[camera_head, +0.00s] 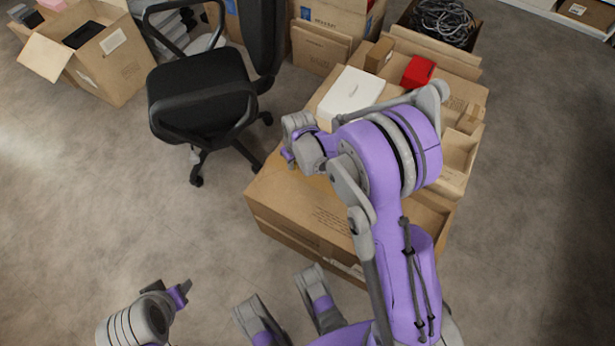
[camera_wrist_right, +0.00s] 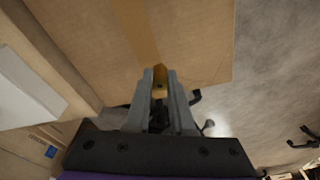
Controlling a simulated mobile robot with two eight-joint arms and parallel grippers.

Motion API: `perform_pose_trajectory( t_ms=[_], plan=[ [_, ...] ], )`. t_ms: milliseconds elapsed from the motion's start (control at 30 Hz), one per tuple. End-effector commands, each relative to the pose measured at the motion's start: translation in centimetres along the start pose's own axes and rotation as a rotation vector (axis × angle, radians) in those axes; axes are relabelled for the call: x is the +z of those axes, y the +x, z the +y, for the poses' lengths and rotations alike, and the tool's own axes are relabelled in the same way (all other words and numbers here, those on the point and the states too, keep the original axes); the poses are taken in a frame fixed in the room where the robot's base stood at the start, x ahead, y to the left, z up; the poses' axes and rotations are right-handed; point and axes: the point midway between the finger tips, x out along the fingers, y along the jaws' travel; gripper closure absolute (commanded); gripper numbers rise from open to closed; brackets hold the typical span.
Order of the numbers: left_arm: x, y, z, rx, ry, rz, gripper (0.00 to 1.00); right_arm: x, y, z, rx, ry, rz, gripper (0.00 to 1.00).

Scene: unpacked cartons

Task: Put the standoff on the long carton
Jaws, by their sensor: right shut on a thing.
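My right gripper (camera_head: 289,157) is over the left part of a large brown carton (camera_head: 282,205), which may be the long carton. In the right wrist view the gripper (camera_wrist_right: 160,82) is shut on the standoff (camera_wrist_right: 160,76), a small brass-coloured piece held at the fingertips. A taped brown carton top (camera_wrist_right: 190,35) shows beyond it; I cannot tell whether the standoff touches it. In the head view the standoff is too small to make out. My left gripper (camera_head: 180,292) is low at the left, over the floor; its opening is unclear.
A white box (camera_head: 350,92) and a red box (camera_head: 418,71) stand on cartons behind my right arm. An office chair (camera_head: 200,95) is left of the cartons. An open carton holds black cables (camera_head: 442,22) at the back.

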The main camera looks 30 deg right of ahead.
Motion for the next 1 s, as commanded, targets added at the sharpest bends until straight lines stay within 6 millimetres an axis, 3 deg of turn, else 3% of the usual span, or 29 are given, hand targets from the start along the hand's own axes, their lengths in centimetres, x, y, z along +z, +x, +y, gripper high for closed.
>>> perform_pose_trajectory(
  t_ms=[100, 367, 567, 967, 1000],
  plan=[
    [0.3, 1.0, 0.0, 0.000, 0.000, -0.004, 0.50, 0.3, 2.7, 0.0, 0.000, 0.000, -0.001, 1.00],
    [0.5, 1.6, 0.0, 0.000, 0.000, -0.006, 0.50, 0.7, 4.8, 0.0, 0.000, 0.000, 0.000, 1.00],
    [0.7, 2.5, 0.0, 0.000, 0.000, -0.009, 0.50, 1.1, 7.6, 0.0, 0.000, 0.000, -0.001, 1.00],
    [0.8, 2.9, 0.0, 0.000, 0.000, -0.010, 0.50, 1.2, 8.2, 0.0, 0.000, 0.000, -0.001, 1.00],
    [0.8, 2.9, 0.0, 0.000, 0.000, -0.010, 0.50, 1.2, 8.1, 0.0, 0.000, 0.000, -0.001, 0.75]
  ],
)
